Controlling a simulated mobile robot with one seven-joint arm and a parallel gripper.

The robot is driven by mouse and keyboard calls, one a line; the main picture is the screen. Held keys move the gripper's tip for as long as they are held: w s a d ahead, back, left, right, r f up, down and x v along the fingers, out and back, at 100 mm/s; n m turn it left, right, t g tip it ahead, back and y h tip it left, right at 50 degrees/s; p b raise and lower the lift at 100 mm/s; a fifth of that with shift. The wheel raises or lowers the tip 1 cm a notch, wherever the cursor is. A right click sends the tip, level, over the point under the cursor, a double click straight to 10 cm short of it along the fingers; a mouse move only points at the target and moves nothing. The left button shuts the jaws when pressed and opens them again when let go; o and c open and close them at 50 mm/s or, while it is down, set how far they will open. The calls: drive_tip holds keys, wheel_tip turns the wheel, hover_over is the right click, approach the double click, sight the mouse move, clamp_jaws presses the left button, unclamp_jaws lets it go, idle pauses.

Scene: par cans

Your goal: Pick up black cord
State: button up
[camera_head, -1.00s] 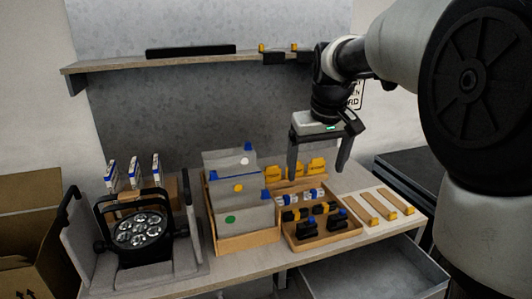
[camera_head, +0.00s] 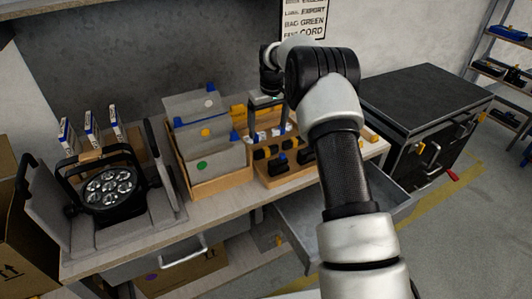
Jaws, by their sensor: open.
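Small black pieces, some with blue or yellow ends, sit in the front of a wooden tray (camera_head: 290,178) on the bench. My arm hides the tray's right part.
A par can light (camera_head: 112,187) stands in grey foam at left. A box of grey dividers (camera_head: 220,182) adjoins the tray. An open metal drawer (camera_head: 300,222) juts out below. A black-topped cabinet (camera_head: 422,98) stands at right, and a shelf edge (camera_head: 45,8) overhangs top left.

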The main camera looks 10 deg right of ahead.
sight(266, 148)
drive_tip(key=f, duration=0.3)
drive_tip(key=w+f, duration=0.1)
drive_tip(key=f, duration=0.6)
drive_tip(key=shift+w+a+f, duration=0.1)
drive_tip(key=shift+w+a, duration=0.05)
drive_tip(key=shift+w, duration=0.05)
drive_tip(key=c, duration=0.8)
